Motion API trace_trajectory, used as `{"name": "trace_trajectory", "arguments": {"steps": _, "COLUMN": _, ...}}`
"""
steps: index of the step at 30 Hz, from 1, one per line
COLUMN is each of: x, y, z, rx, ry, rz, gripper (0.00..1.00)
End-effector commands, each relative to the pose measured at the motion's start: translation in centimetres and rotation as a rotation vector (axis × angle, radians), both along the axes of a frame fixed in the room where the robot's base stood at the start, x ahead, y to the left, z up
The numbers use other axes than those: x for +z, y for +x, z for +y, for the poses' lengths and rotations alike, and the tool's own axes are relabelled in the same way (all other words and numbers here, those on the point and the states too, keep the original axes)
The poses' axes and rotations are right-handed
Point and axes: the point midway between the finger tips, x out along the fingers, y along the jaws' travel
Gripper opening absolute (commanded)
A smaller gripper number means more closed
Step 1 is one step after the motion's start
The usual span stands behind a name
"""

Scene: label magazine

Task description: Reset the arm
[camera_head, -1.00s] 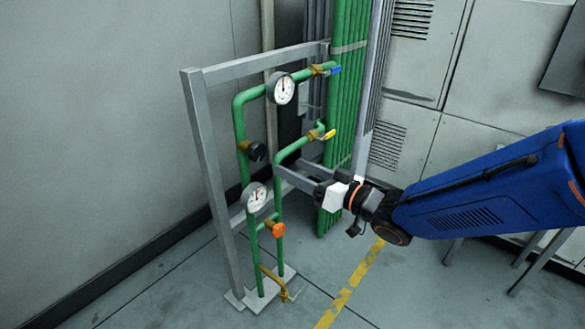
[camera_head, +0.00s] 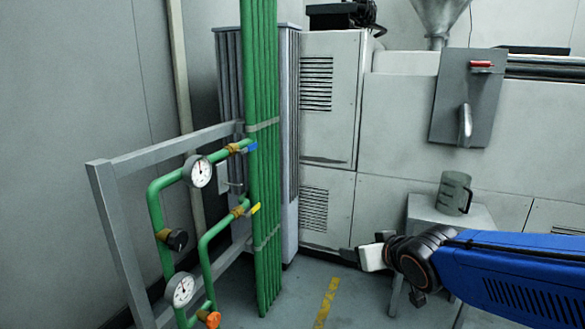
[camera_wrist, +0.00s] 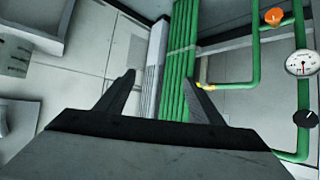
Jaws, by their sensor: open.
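My blue arm (camera_head: 530,272) reaches in from the right edge in the head view. My gripper (camera_wrist: 160,84) shows in the wrist view with its two dark fingers spread apart and nothing between them. In the head view its white body (camera_head: 370,257) points left, and its fingers are too small and dark to make out well. It appears right of the green pipe bundle (camera_head: 262,170) and the pipe frame, with a visible gap to both.
The grey frame (camera_head: 120,215) at left carries green pipes, gauges (camera_head: 198,172), a blue-handled valve (camera_head: 250,147) and a yellow-handled valve (camera_head: 254,209). A jug (camera_head: 454,193) stands on a small stand (camera_head: 425,212) behind my arm. A panel with a red handle (camera_head: 481,65) is at upper right.

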Motion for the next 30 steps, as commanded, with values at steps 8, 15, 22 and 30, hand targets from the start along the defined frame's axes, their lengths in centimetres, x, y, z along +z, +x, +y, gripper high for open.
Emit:
{"name": "trace_trajectory", "arguments": {"steps": 8, "x": -2.0, "y": -10.0, "z": -9.3, "rx": -0.191, "ry": -0.078, "rz": 0.274, "gripper": 0.61}}
{"name": "trace_trajectory", "arguments": {"steps": 15, "x": -3.6, "y": -18.7, "z": -11.7, "rx": -0.241, "ry": -0.077, "rz": 0.488, "gripper": 0.61}}
{"name": "trace_trajectory", "arguments": {"steps": 22, "x": -4.0, "y": -21.8, "z": -11.8, "rx": -0.24, "ry": -0.07, "rz": 0.562, "gripper": 0.61}}
{"name": "trace_trajectory", "arguments": {"steps": 30, "x": -4.0, "y": -21.9, "z": -11.8, "rx": -0.239, "ry": -0.07, "rz": 0.564, "gripper": 0.61}}
